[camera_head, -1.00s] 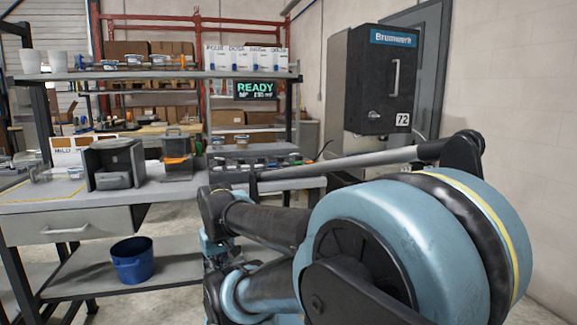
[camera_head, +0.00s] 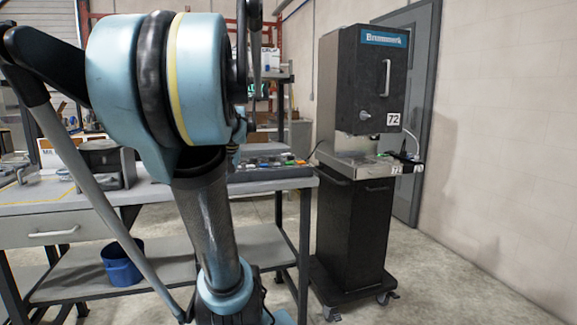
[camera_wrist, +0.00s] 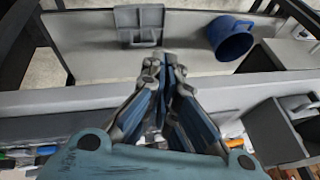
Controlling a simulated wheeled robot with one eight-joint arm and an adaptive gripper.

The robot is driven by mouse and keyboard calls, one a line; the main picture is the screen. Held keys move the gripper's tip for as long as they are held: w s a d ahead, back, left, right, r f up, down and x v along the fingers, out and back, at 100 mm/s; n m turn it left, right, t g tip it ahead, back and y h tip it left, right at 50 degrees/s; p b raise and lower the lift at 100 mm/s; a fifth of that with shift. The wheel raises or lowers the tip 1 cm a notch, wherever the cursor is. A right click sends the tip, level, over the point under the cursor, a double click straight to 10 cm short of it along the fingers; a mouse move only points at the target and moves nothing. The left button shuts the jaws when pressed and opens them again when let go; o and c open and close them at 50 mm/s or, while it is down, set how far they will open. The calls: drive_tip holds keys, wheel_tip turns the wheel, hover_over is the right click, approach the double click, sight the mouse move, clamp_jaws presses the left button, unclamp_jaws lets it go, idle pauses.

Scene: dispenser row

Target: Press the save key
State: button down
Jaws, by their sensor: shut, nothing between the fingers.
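No key marked save can be read in either view. In the head view a row of small coloured pieces (camera_head: 268,162), perhaps keys, lies on a dark panel at the bench's right end. The lit display (camera_head: 259,90) behind it is mostly hidden by my arm. My gripper (camera_wrist: 168,62) shows in the wrist view, shut and empty, fingers pointing toward the lower shelf and the bench edge. It touches nothing that I can see. Coloured bits (camera_wrist: 25,155) show at the lower left of the wrist view, partly hidden by my gripper's body.
A black Brunnwerk cabinet (camera_head: 360,80) numbered 72 stands on a wheeled base at right. A blue bucket (camera_head: 122,262) sits on the lower shelf. A dark grey box (camera_head: 105,163) stands on the bench.

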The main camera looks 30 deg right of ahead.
drive_tip(key=w+d+r+m+t, duration=0.15)
drive_tip(key=w+d+r, duration=0.25)
drive_tip(key=d, duration=0.4)
drive_tip(key=w+d+r+m+t, duration=0.1)
drive_tip(key=w+d+r+m, duration=0.1)
drive_tip(key=w+d+r, duration=0.45)
wheel_tip(320, 180, up, 4)
drive_tip(key=m+t+h, duration=0.2)
drive_tip(key=m, duration=0.1)
hover_over(289, 163)
drive_tip(key=d, duration=0.2)
drive_tip(key=shift+w+a+f+n, duration=0.15)
drive_tip(key=shift+w+n, duration=0.1)
drive_tip(key=shift+w, duration=0.15)
drive_tip(key=shift+f, duration=4.4)
drive_tip(key=shift+f, duration=0.2)
drive_tip(key=shift+f, duration=0.2)
